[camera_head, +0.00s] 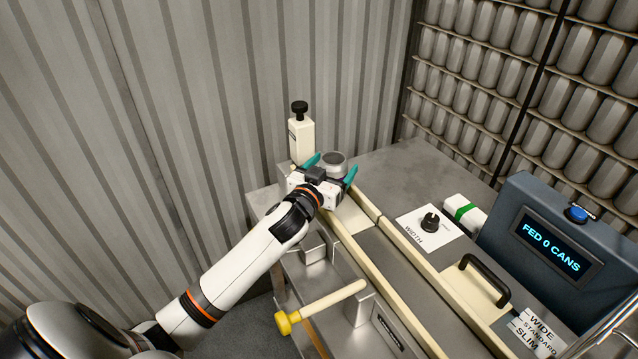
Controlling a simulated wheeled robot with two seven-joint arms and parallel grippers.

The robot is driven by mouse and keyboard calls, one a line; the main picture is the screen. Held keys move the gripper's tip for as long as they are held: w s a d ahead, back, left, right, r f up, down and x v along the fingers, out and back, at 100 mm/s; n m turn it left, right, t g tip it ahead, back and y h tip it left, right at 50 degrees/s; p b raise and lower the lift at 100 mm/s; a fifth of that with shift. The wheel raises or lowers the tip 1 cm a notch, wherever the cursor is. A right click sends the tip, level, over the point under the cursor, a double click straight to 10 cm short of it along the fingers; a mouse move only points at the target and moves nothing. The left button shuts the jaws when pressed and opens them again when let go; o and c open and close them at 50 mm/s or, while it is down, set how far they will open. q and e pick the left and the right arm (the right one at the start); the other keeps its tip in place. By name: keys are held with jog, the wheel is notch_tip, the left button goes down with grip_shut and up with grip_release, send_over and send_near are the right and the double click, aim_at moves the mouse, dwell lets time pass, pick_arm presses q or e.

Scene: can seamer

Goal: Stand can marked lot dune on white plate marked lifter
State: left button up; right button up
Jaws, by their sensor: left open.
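A short grey metal can (335,159) stands at the far left part of the bench, near the cream post; its lot mark cannot be read from here. My left gripper (332,168), with teal fingers, is open and reaches toward the can, one finger on each side of it. I cannot tell whether either finger touches it. The gripper body hides the can's lower part. A pale plate (350,218) shows just right of the gripper, between the cream rails; no lifter mark is readable on it. My right gripper is not in view.
Cream rails (385,285) run along the bench. A cream post with a black knob (299,125) stands behind the gripper. A yellow-ended rod (322,305), width dial (430,222), black handle (486,278) and console reading "FED 0 CANS" (550,245) lie nearer or rightward. Can racks stand behind.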

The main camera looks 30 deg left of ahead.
pick_arm(q)
jog(key=s+b, duration=0.1)
jog(key=s, duration=0.8)
jog(key=shift+s+d, duration=0.25)
jog(key=shift+s, duration=0.15)
